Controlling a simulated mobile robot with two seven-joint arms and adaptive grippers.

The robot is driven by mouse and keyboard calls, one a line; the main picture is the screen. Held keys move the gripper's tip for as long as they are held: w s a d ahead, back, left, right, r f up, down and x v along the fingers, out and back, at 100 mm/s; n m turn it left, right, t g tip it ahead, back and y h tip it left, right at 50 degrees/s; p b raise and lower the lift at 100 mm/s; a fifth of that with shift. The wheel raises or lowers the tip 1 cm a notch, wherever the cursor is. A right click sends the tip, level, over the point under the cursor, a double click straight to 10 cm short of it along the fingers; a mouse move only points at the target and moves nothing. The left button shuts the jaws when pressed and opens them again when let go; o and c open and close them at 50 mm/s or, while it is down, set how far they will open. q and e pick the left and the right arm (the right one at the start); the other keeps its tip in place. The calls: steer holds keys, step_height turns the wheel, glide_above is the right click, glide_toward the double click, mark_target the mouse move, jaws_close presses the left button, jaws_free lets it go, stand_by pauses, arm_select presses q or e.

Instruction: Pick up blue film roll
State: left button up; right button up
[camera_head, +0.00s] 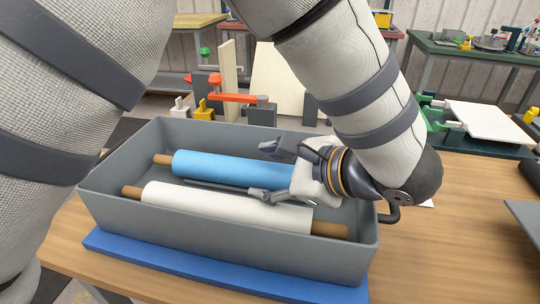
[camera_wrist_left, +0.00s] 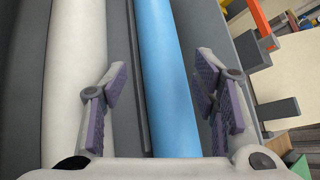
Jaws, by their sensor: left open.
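The blue film roll (camera_head: 225,168) lies lengthwise in a grey bin (camera_head: 215,240), its brown core end showing at the left. Its right end is hidden behind my left gripper (camera_head: 262,171). The gripper is open over the right part of the roll, one finger on each side. In the left wrist view the blue roll (camera_wrist_left: 165,70) runs between the open finger pads of the gripper (camera_wrist_left: 161,88). I cannot tell whether the pads touch it. My right gripper is not in view.
A white roll (camera_head: 220,207) lies beside the blue one, nearer the front of the bin, with a thin dark divider between them. The bin stands on a blue mat (camera_head: 130,252) on a wooden table (camera_head: 450,240). Red-handled clamps (camera_head: 238,97) stand behind the bin.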

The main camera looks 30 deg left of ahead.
mark_target(249, 170)
arm_select(q)
steer(key=x, duration=0.6)
steer(key=shift+a, duration=0.35)
steer(key=shift+d+f, duration=0.1)
steer(key=shift+f, duration=0.05)
jaws_close()
